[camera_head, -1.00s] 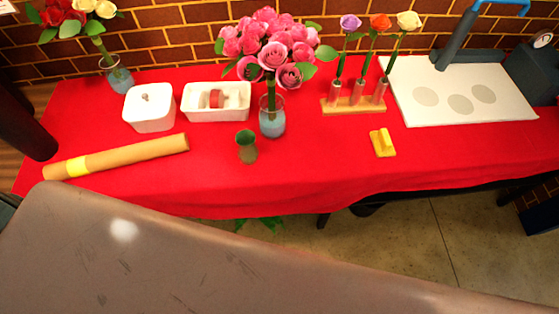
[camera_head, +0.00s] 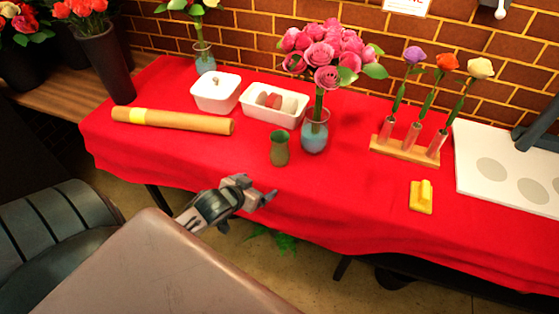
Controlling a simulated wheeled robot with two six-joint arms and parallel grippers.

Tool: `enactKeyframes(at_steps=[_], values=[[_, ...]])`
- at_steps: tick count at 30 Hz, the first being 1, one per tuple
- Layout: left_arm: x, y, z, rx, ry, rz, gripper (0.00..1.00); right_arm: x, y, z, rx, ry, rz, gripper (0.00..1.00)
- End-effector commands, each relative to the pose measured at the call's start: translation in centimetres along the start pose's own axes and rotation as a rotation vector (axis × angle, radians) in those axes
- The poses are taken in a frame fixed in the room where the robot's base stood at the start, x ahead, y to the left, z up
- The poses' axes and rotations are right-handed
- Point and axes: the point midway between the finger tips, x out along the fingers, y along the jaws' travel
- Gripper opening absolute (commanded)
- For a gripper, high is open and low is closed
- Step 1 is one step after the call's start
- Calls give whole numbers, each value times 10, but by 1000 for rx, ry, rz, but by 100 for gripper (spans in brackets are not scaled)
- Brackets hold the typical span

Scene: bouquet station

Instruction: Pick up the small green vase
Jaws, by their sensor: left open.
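The small green vase (camera_head: 280,149) stands upright on the red tablecloth, near the middle of the table. My left gripper (camera_head: 256,190) is open and empty. It appears just in front of the table's front edge, to the lower left of the green vase and apart from it. My right gripper is not in view.
Two white containers (camera_head: 217,94) (camera_head: 273,121) stand behind the green vase. A brown paper roll (camera_head: 180,121) lies to the left. A yellow object (camera_head: 421,197) and a wooden rack (camera_head: 404,149) with single flowers are to the right. Red cloth around the green vase's front is clear.

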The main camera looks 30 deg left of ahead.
Motion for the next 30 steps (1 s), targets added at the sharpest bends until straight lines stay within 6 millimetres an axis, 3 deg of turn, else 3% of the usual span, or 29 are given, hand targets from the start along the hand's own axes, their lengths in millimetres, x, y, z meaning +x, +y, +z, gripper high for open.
enactKeyframes(at_steps=[3, 9, 18, 26, 30], values=[[-6, 0, -36, -6, 103, 39, 88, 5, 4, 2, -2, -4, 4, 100], [4, -9, -58, -27, 190, 72, 88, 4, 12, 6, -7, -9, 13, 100], [46, -8, -68, -34, 201, 75, 88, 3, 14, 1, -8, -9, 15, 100], [66, -6, -73, -31, 200, 76, 88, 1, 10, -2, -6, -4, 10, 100], [87, -7, -77, -33, 199, 76, 88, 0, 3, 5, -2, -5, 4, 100]])
